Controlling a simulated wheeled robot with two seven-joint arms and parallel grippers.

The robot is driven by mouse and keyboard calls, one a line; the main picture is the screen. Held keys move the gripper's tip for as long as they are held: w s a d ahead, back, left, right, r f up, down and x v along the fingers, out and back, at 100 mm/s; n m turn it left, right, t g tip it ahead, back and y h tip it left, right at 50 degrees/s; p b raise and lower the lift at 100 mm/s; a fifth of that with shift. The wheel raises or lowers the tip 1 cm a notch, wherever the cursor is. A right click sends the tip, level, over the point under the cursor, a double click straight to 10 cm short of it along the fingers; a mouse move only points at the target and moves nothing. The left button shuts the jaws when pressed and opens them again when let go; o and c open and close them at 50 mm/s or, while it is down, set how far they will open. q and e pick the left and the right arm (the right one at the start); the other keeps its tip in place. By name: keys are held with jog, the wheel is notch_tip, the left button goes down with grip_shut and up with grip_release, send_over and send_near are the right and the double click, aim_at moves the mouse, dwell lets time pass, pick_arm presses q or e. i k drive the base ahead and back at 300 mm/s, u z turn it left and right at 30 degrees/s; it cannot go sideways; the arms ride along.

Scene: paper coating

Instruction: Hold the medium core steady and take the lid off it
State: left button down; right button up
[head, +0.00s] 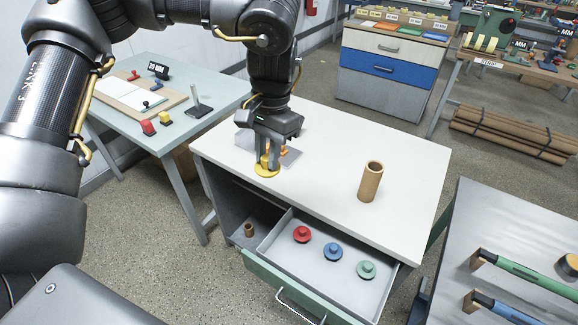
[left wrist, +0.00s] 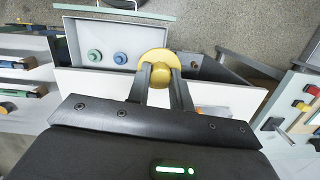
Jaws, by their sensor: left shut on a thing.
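My left gripper (head: 267,160) is shut on the knob of a yellow lid (head: 266,171) near the front left edge of the white tabletop. In the left wrist view the fingers (left wrist: 161,82) grip the knob, and the round yellow lid (left wrist: 153,57) spreads beyond them. No core shows under the lid; what is beneath it is hidden. A brown cardboard core (head: 370,183) stands upright and uncovered on the tabletop, to the right and apart from the gripper. A smaller brown core (head: 249,230) stands in the cabinet below. My right gripper is not in view.
The open drawer (head: 335,250) holds a red lid (head: 302,234), a blue lid (head: 333,252) and a green lid (head: 366,269). A grey-green table (head: 205,82) stands at left. A bench with green and blue handled tools (head: 535,277) is at right. The tabletop's right half is mostly clear.

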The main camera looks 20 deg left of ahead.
aim_at(374, 169)
jog(key=z, duration=0.45)
jog(key=k, duration=1.05)
jog(key=z, duration=0.5)
jog(key=i, duration=0.6)
jog(key=z, duration=0.05)
